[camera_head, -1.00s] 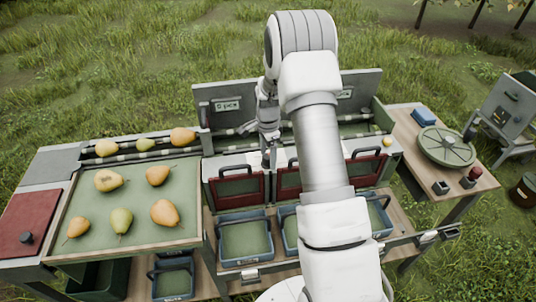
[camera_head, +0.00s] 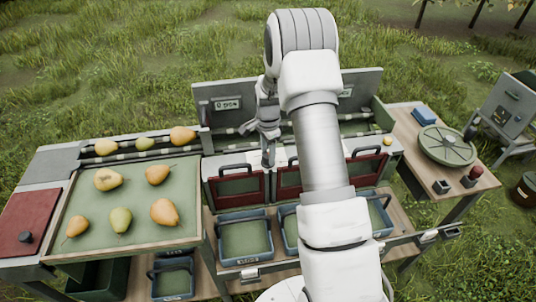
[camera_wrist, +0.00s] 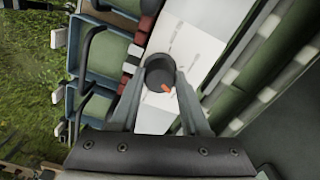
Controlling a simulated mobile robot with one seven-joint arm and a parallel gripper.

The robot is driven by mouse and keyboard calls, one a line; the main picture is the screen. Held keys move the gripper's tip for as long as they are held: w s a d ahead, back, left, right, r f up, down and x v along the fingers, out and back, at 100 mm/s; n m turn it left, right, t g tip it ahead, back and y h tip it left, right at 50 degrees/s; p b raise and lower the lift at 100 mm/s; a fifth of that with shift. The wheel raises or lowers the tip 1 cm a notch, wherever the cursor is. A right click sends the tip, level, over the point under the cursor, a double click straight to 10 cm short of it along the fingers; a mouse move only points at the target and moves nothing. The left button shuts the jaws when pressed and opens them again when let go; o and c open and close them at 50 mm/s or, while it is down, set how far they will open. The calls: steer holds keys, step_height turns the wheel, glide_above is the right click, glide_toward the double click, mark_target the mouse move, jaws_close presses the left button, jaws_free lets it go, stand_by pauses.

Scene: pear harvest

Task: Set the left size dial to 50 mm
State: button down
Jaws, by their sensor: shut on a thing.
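The left size dial is a dark round knob (camera_wrist: 160,72) with an orange pointer mark, on a white panel (camera_wrist: 185,45) in the wrist view. My gripper (camera_wrist: 161,90) has one finger on each side of the knob and is shut on it. The orange mark sits at the knob's lower right in that view. Faint scale lines show on the panel, but I cannot read any size.
Behind my gripper stands a grey back panel (camera_head: 208,93) with small displays. Red-framed flaps (camera_head: 238,187) and blue crates (camera_head: 245,257) lie in front. A green tray (camera_head: 140,190) with several pears is at left. A round green device (camera_head: 447,147) stands at right.

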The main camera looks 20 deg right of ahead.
steer(key=n+b, duration=0.2)
steer(key=n, duration=0.3)
steer(key=shift+f+n+b, duration=0.1)
steer(key=shift+n+b, duration=0.3)
steer(key=n+b, duration=0.1)
steer(key=n, duration=0.5)
steer(key=shift+b, duration=0.3)
steer(key=n, duration=0.5)
steer(key=shift+n+b, duration=0.3)
steer(key=shift+n, duration=0.1)
steer(key=n, duration=0.5)
steer(key=shift+n, duration=0.3)
steer(key=shift+c, duration=1.9)
jaws_free()
steer(key=shift+r, duration=0.2)
